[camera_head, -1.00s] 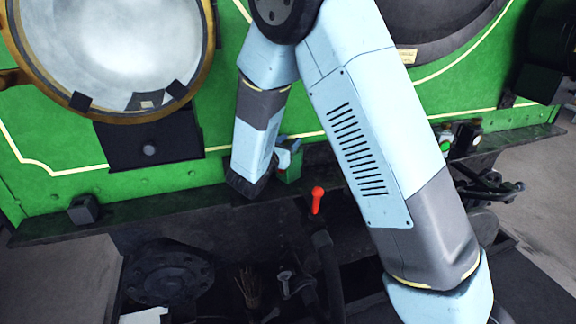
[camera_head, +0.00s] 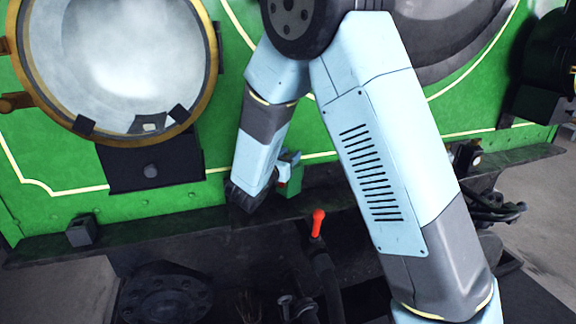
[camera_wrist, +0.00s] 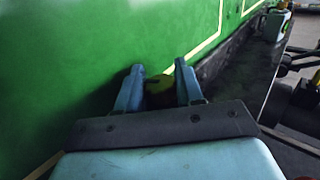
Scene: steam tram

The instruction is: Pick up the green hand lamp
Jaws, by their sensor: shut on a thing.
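A small green box-shaped lamp (camera_head: 292,180) with a small red patch shows beside my gripper (camera_head: 284,172) in the head view, just above the dark ledge at the engine's green front. My gripper is shut on it, and my wrist and forearm cover part of it. In the wrist view the fingers of my gripper (camera_wrist: 160,85) stand on either side of a dark thing with a yellow-green top (camera_wrist: 160,84). Most of its body is hidden there. I cannot tell whether it is clear of the ledge.
Another lamp-like box (camera_wrist: 277,24) stands farther right along the ledge (camera_wrist: 238,65). A red-knobbed lever (camera_head: 318,222) stands below my gripper. A large brass-rimmed headlamp (camera_head: 120,60) is at the left, and a small dark block (camera_head: 82,232) sits on the ledge.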

